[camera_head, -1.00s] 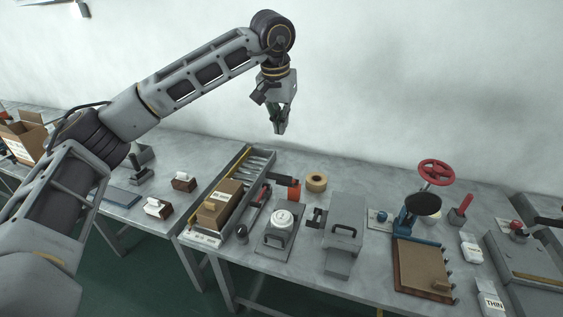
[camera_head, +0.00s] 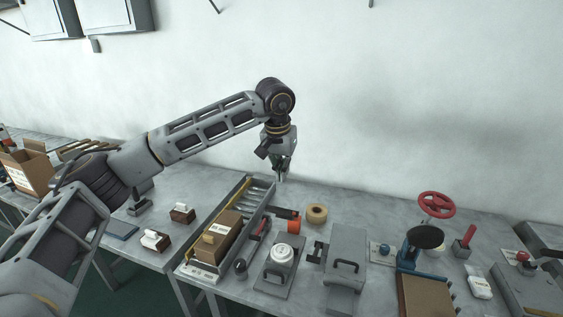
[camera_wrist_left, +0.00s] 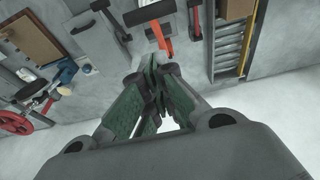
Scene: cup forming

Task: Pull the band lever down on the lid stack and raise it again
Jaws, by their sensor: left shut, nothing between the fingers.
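My left gripper (camera_head: 281,177) is shut and empty. It hangs fingers down above the back of the table, behind the roller rack and the orange tool. In the left wrist view its fingers (camera_wrist_left: 157,78) meet. A round white lid stack (camera_head: 282,253) sits on a grey plate nearer the front, well apart from the gripper. An orange tool with a black handle (camera_head: 293,224) is behind the stack.
A roller rack (camera_head: 262,192) with a cardboard box (camera_head: 218,238) stands left of the lid stack. A grey box with a handle (camera_head: 346,258) stands right of it. A tape roll (camera_head: 317,213) lies behind. A press with a red wheel (camera_head: 436,204) is farther right.

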